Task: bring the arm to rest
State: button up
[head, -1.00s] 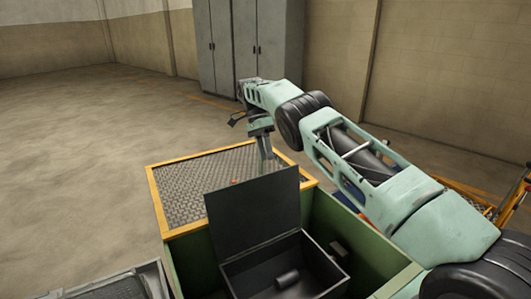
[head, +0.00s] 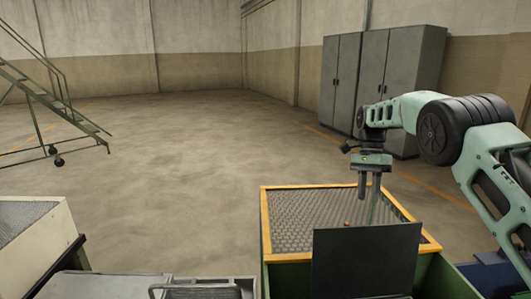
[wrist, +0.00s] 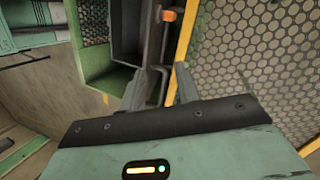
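My gripper (head: 369,190) hangs fingers-down over the right part of the orange-framed mesh tray (head: 265,225) in the head view. In the wrist view my gripper (wrist: 160,85) has its two grey fingers apart, with nothing held between them. A dark upright lid (head: 366,260) stands in front of the tray in the head view; the box below it is out of frame. My arm reaches in from the right edge, bent, with its wrist above the tray.
A small orange piece (wrist: 169,15) shows near the tray edge in the wrist view. Green bin walls (wrist: 108,72) lie beside it. Grey cabinets (head: 385,80) stand behind my arm. Wheeled stairs (head: 55,100) stand far left. The floor between is clear.

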jog(key=s+a+r+n+t, duration=0.1)
jog(key=s+a+r+n, duration=0.3)
jog(key=s+a, duration=0.45)
jog(key=s+a+r+n+t, duration=0.1)
jog(key=s+a+n, duration=0.65)
jog(key=s, duration=0.25)
jog(key=s+f+n+t, duration=0.2)
jog(key=s+n, duration=0.7)
jog(key=s, duration=1.5)
jog(key=shift+s+f+n+b, duration=0.35)
jog(key=shift+f+b, duration=0.1)
jog(key=shift+f, duration=0.5)
